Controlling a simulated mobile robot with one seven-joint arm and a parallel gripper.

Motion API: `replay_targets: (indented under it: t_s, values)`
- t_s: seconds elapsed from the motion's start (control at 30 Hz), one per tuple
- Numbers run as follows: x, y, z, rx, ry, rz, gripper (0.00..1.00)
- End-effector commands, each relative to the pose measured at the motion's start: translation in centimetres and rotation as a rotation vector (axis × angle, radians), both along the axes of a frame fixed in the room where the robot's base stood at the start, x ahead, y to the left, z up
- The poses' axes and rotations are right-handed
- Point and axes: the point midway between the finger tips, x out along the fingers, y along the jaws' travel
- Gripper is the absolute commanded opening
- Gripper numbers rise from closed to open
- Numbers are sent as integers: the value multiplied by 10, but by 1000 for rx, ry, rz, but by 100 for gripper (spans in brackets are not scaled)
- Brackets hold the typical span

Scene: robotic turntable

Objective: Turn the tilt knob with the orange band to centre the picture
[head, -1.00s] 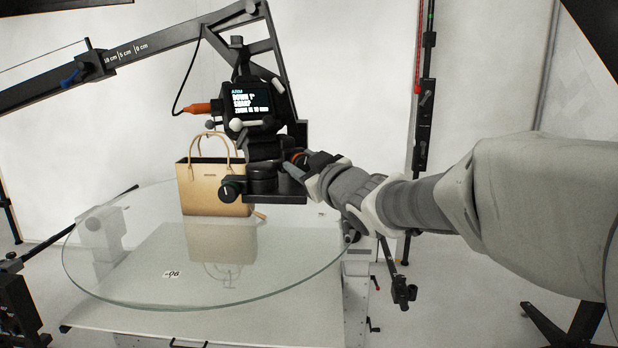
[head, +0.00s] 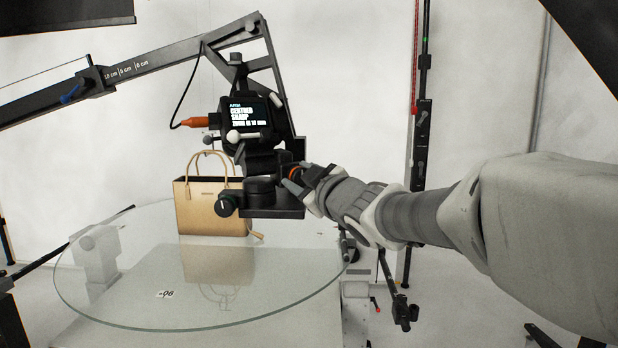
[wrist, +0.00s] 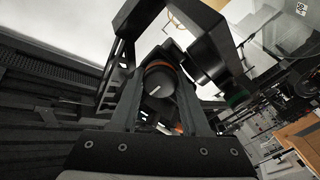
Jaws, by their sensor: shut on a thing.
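The tilt knob (wrist: 159,84) is dark and round, with an orange band and a pale mark on its face. It sits on the camera head (head: 252,125) at the end of the black boom. My gripper (wrist: 160,100) is shut on the knob, with one finger on each side, in the wrist view. In the head view my gripper (head: 298,182) reaches the mount from the right and covers most of the knob.
A tan handbag (head: 208,205) stands on the round glass turntable (head: 120,305), behind the mount. Another knob (head: 225,206) with a green ring is at the mount's left end. The black boom (head: 130,72) runs to the upper left. A stand with a red scale (head: 415,130) rises behind my arm.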

Motion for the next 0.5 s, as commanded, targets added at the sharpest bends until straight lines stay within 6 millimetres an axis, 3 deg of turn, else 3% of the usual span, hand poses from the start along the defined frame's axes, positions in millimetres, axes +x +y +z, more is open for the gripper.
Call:
replay_targets:
  t_s: [0.03, 0.2, 0.5]
  values:
    - [0, -1, 0, 0, 2, -1, 50]
    - [0, 0, 0, 1, 1, -1, 76]
    - [-1, -1, 0, 1, 1, -1, 76]
